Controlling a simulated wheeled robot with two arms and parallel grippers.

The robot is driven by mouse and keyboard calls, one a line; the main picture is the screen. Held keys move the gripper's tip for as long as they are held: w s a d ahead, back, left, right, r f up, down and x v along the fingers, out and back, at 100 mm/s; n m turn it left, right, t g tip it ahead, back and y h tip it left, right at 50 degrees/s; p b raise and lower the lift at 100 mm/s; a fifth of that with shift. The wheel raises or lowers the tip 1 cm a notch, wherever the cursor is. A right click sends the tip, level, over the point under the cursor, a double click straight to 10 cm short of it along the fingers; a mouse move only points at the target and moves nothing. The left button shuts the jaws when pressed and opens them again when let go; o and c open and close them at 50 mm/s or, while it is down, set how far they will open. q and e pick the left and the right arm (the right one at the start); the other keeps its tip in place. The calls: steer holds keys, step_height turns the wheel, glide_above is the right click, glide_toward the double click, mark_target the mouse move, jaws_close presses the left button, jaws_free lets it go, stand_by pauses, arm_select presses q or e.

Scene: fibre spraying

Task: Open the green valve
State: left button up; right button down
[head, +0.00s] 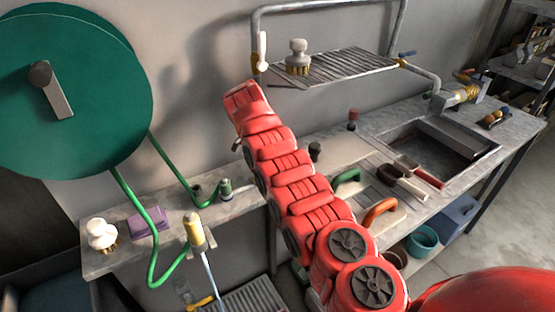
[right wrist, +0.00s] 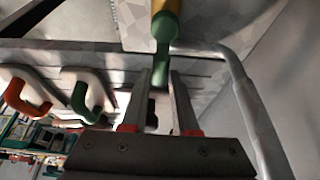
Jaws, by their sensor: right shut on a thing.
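In the right wrist view a green valve handle (right wrist: 161,62) hangs below a yellow cylindrical part (right wrist: 166,8). My right gripper (right wrist: 163,88) has its fingers on both sides of the green piece and is shut on it. In the head view my red right arm reaches from the lower right up over the bench, and its gripper is hidden behind it. The valve cannot be made out there. My left gripper is not in view.
A green hose reel (head: 95,110) hangs on the left wall, its hose running to a yellow-topped sprayer (head: 195,232). The bench holds a purple sponge (head: 148,224), a brush (head: 101,234) and a sink (head: 432,150). A metal rack (head: 340,66) stands above.

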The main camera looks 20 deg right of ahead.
steer(key=shift+s+f, duration=0.1)
steer(key=shift+f, duration=0.05)
steer(key=c, duration=0.7)
jaws_free()
steer(key=v, duration=0.5)
steer(key=shift+b, duration=0.3)
steer(key=p+v, duration=0.8)
steer(key=v, duration=0.4)
steer(key=shift+a+r+p, duration=0.1)
steer(key=shift+r+p, duration=0.2)
steer(key=shift+p, duration=0.1)
steer(key=shift+f, duration=0.15)
